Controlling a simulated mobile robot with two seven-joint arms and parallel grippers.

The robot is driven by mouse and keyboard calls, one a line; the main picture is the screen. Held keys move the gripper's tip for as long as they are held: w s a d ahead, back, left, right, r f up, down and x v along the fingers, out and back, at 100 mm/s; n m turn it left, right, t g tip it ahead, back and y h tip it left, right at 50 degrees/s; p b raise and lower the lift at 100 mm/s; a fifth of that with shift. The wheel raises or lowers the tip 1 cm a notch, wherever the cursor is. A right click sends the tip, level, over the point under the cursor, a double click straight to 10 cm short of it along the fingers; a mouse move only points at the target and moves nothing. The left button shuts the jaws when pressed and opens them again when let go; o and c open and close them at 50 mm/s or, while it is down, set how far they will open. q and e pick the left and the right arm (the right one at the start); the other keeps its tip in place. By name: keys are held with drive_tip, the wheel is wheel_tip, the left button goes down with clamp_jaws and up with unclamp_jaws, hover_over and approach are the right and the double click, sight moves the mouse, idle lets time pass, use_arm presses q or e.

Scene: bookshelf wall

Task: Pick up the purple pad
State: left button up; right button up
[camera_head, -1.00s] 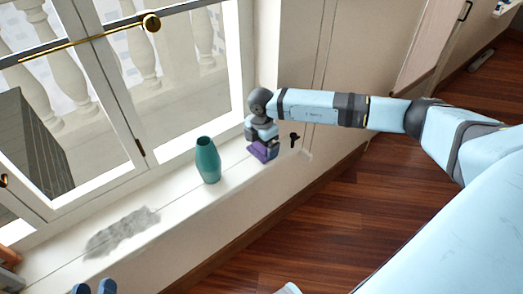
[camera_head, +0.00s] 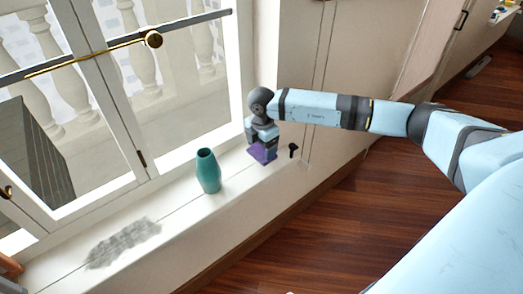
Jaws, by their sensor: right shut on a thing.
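The purple pad (camera_head: 262,153) is at the right end of the white window sill, and only part of it shows below and between the fingers. My right gripper (camera_head: 264,149) points down and is shut on the pad. The arm above hides part of the wrist. I cannot tell whether the pad touches the sill or is just above it. My left gripper is out of view.
A teal vase (camera_head: 208,171) stands upright on the sill, left of my right gripper. A grey patch (camera_head: 122,243) lies farther left on the sill. A dark key-like fitting (camera_head: 292,150) is at the right.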

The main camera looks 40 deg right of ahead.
wheel_tip(320, 180, up, 3)
drive_tip(key=shift+r+p, duration=0.2)
drive_tip(key=shift+p, duration=0.2)
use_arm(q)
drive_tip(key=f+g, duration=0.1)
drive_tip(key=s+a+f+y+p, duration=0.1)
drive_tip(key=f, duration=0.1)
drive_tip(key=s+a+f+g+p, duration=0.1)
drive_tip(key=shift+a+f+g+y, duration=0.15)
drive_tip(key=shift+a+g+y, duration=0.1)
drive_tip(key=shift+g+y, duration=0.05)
use_arm(e)
drive_tip(key=s+d, duration=0.1)
drive_tip(key=s, duration=1.8)
drive_tip(key=shift+s+d+f, duration=0.25)
drive_tip(key=shift+s+d, duration=0.05)
drive_tip(key=shift+s, duration=0.05)
drive_tip(key=shift+o, duration=0.5)
drive_tip(key=shift+w, duration=0.1)
